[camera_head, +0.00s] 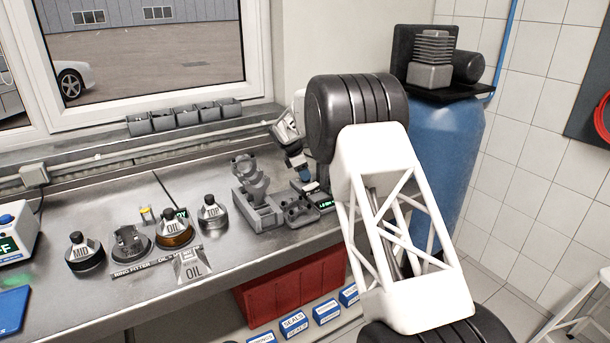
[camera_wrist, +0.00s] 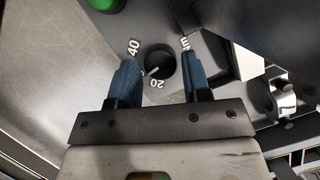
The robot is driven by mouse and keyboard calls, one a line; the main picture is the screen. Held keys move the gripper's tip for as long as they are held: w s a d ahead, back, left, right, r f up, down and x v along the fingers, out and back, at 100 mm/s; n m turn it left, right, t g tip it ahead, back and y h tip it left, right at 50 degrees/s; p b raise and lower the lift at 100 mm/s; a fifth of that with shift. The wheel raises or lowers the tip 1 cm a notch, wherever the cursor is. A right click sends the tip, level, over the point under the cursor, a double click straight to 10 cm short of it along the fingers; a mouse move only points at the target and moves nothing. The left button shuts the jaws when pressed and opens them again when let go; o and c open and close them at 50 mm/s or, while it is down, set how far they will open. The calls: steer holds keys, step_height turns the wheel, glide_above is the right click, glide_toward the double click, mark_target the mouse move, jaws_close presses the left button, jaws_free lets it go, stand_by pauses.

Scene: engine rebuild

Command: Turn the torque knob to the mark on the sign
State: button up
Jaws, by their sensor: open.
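The black torque knob (camera_wrist: 160,58) sits on a grey panel in the wrist view, with a light pointer line toward its lower left. In the head view my gripper (camera_head: 306,176) is over a small device with a green display (camera_head: 326,204) at the bench's right end, and the knob is hidden. I cannot make out a torque mark on any sign.
A grey stand (camera_head: 256,212) with a metal part is left of the device. A blue tank (camera_head: 446,150) is right of the bench. A green button (camera_wrist: 103,4) lies beyond the knob.

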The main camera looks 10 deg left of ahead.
steer(key=v, duration=1.1)
steer(key=shift+o, duration=1.4)
steer(key=w+d+f+m+g, duration=0.2)
steer(key=w+f+m+g, duration=0.2)
steer(key=m, duration=0.9)
steer(key=shift+g+y, duration=0.3)
steer(key=shift+g, duration=0.2)
steer(key=shift+w, duration=0.15)
steer(key=shift+f, duration=0.1)
